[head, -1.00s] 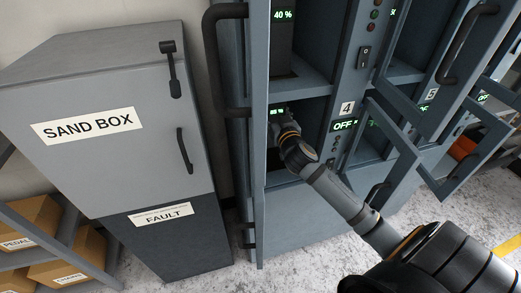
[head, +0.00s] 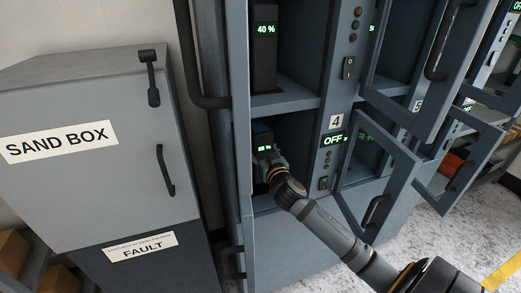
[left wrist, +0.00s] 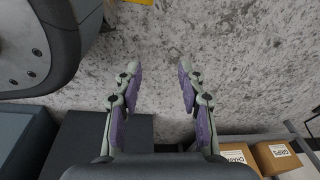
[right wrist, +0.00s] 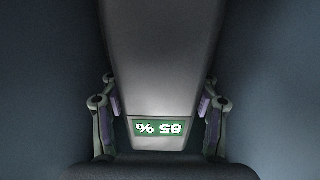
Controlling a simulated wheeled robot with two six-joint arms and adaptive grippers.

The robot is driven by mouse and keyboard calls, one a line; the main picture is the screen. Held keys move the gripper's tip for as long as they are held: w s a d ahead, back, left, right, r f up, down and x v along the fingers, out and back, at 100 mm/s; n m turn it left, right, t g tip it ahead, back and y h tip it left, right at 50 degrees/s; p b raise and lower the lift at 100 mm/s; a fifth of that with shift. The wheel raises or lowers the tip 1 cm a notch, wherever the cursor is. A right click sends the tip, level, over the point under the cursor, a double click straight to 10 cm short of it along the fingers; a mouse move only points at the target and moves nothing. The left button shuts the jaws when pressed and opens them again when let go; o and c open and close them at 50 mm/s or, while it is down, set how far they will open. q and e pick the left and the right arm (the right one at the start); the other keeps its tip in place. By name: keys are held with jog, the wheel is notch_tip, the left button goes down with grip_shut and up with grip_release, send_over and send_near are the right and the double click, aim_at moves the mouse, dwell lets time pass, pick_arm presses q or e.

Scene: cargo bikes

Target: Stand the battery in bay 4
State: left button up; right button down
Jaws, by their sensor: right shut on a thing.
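The battery (head: 262,138) is dark with a blue top and a green display, and stands about upright inside the bay beside the label 4 (head: 336,121). My right gripper (head: 270,160) reaches into this bay from the front and is shut on the battery. In the right wrist view the battery (right wrist: 162,75) lies between the two fingers, its display reading 85 %, upside down in that view. The battery's foot and the bay floor under it are mostly hidden. My left gripper (left wrist: 155,85) is open and empty above the speckled floor.
Bay 4's OFF display (head: 333,140) is on the panel right of the opening. Another battery (head: 264,50), reading 40 %, stands in the bay above. Open doors (head: 384,180) hang to the right. The grey sand box cabinet (head: 90,190) stands left.

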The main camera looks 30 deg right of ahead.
notch_tip(320, 180, down, 3)
jog(key=shift+r+b, duration=0.15)
jog(key=shift+b, duration=1)
pick_arm(q)
jog(key=w+d+r, duration=0.1)
jog(key=w+r, duration=0.3)
jog(key=w, duration=0.1)
jog(key=shift+d, duration=0.25)
jog(key=shift+w+r, duration=0.1)
jog(key=shift+r, duration=0.1)
pick_arm(e)
jog(key=shift+c, duration=1.7)
grip_release()
jog(key=shift+s+f, duration=0.1)
jog(key=shift+f, duration=0.15)
pick_arm(q)
jog(key=s+a+f+p, duration=0.1)
jog(key=s+f+p, duration=0.2)
jog(key=s+f, duration=0.1)
jog(key=shift+s+a+f, duration=0.25)
jog(key=shift+s, duration=0.3)
pick_arm(e)
jog(key=v, duration=1.2)
